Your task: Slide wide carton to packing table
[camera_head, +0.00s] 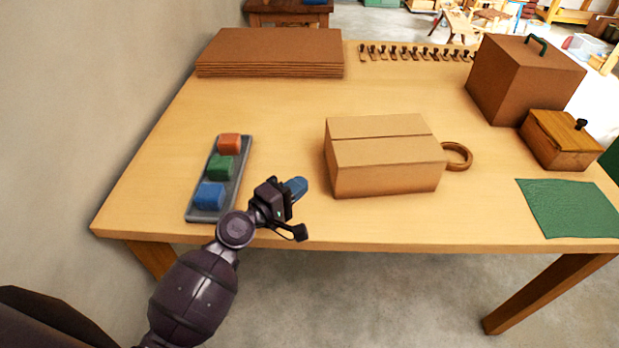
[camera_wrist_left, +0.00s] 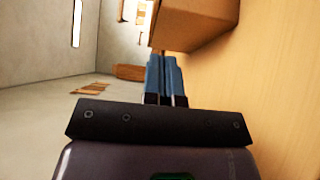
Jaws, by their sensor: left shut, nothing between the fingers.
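The wide carton (camera_head: 385,170) is a closed tan cardboard box on the light wooden table (camera_head: 300,225), near the middle of its front half. In the left wrist view the carton (camera_wrist_left: 195,22) shows at the top, beyond the fingers. My left gripper (camera_head: 297,186) is shut and empty, with blue fingers, above the table's front edge. It is a short gap to the left of the carton, and its fingers point toward the carton's left side. In the left wrist view the shut fingers (camera_wrist_left: 162,75) lie close together. My right gripper is not in view.
A grey tray (camera_head: 243,165) with orange, green and blue blocks lies left of the gripper. A tape ring (camera_head: 458,156) touches or nearly touches the carton's right side. Flat cardboard (camera_head: 270,52), a tall box (camera_head: 515,80), a wooden box (camera_head: 560,140) and a green mat (camera_head: 570,208) surround clear tabletop.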

